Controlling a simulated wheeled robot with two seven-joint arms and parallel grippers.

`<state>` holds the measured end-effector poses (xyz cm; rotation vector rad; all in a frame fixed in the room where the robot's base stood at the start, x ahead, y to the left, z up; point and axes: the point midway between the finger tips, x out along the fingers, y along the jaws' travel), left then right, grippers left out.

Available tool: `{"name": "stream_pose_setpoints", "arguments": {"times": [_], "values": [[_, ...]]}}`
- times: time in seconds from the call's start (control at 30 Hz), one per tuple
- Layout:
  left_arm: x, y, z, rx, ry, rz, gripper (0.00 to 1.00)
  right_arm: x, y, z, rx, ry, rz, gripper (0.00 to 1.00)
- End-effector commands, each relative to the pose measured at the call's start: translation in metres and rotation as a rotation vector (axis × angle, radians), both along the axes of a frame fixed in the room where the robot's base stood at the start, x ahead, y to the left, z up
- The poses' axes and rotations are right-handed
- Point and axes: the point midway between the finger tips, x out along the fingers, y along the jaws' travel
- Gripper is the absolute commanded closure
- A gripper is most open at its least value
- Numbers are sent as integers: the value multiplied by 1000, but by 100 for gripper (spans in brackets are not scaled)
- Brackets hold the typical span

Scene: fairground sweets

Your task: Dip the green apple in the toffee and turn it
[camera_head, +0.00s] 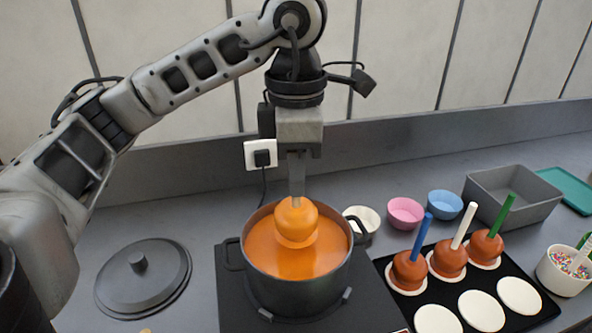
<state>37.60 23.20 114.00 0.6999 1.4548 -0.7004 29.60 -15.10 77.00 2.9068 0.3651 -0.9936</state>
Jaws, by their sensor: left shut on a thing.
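My left gripper (297,188) points straight down over the pot (305,291) and is shut on the short visible top of a stick. Below it hangs an apple (296,217), coated orange all over where it shows; no green skin is visible. The apple sits in the toffee (265,257), an orange pool in the dark pot, with its upper part above the surface. Its underside is hidden or merges with the toffee. The pot stands on a black hob (230,290). My right gripper is out of view.
A lid (143,278) lies left of the hob. Right is a black tray (458,298) with three coated apples on blue, white and green sticks, plus empty white discs. Behind are small cups (405,213) and a grey bin (512,190). A sprinkles bowl (562,276) stands far right.

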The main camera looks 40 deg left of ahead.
Motion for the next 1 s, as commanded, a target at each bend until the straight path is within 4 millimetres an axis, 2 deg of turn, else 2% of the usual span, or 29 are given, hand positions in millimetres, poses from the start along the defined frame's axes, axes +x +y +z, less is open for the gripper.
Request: {"name": "stream_pose_setpoints", "arguments": {"times": [0.03,0.1,0.5,1.0], "values": [[0,0,12,0,-1,0,100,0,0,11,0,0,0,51],[0,0,19,0,-1,1,100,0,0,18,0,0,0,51],[1,0,51,0,-4,1,100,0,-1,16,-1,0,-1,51],[0,0,54,-1,-1,0,100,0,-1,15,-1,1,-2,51]]}}
